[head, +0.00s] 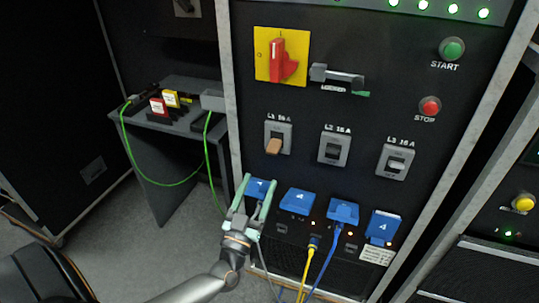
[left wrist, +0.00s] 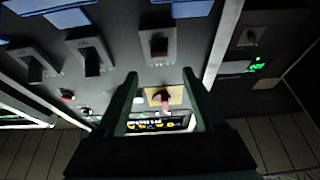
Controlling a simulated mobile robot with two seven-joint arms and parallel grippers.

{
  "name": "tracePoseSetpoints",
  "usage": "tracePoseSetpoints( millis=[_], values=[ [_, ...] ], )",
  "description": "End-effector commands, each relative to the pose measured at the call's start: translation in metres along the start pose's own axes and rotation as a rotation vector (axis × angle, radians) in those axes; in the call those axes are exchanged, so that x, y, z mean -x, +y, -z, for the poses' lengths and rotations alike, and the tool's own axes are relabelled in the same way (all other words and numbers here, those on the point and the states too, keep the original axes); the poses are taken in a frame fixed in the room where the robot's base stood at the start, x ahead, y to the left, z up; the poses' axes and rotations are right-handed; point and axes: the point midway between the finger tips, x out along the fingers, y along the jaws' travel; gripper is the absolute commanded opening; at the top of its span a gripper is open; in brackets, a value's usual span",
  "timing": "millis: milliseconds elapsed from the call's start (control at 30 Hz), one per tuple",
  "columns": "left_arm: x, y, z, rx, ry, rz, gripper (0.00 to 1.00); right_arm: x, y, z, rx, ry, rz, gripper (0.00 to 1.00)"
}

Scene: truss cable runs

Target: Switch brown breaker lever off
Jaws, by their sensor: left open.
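The brown breaker lever (head: 273,146) sits on the grey L1 16A breaker (head: 284,129) at the left of a row on the black panel. It sticks out and points downward. In the left wrist view, which looks turned over, the L1 breaker (left wrist: 157,45) is dark and its lever's colour is hard to tell. My left gripper (head: 260,182) is open and empty, below the lever and in front of the leftmost blue socket cover. Its two fingers (left wrist: 160,76) also show in the left wrist view, apart from the breaker. My right gripper is not in view.
Breakers L2 (head: 335,149) and L3 (head: 395,161) stand to the right. A red rotary switch (head: 279,60) on a yellow plate is above. Blue socket covers (head: 297,202) lie below, with yellow and blue cables (head: 325,256) hanging. A grey side table (head: 155,116) stands left.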

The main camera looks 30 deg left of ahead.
Motion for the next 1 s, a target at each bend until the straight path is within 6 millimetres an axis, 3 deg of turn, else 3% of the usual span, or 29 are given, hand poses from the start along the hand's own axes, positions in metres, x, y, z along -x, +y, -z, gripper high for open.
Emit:
tracePoseSetpoints(
  millis=[200, 400, 600, 900, 1000],
  values=[
    [-0.049, 0.0, 0.001, 0.001, 0.004, -0.001, 0.7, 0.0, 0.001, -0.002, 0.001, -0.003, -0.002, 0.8],
    [-0.079, 0.001, 0.0, 0.001, 0.002, -0.002, 0.7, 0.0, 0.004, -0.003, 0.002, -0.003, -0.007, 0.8],
    [-0.092, 0.001, 0.0, 0.002, -0.001, -0.002, 0.7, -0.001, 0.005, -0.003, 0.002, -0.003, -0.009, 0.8],
    [-0.094, 0.001, 0.0, 0.001, -0.002, -0.002, 0.7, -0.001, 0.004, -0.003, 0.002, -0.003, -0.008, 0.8],
    [-0.094, 0.001, 0.0, 0.001, -0.001, -0.002, 0.59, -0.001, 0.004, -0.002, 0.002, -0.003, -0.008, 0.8]
  ],
)
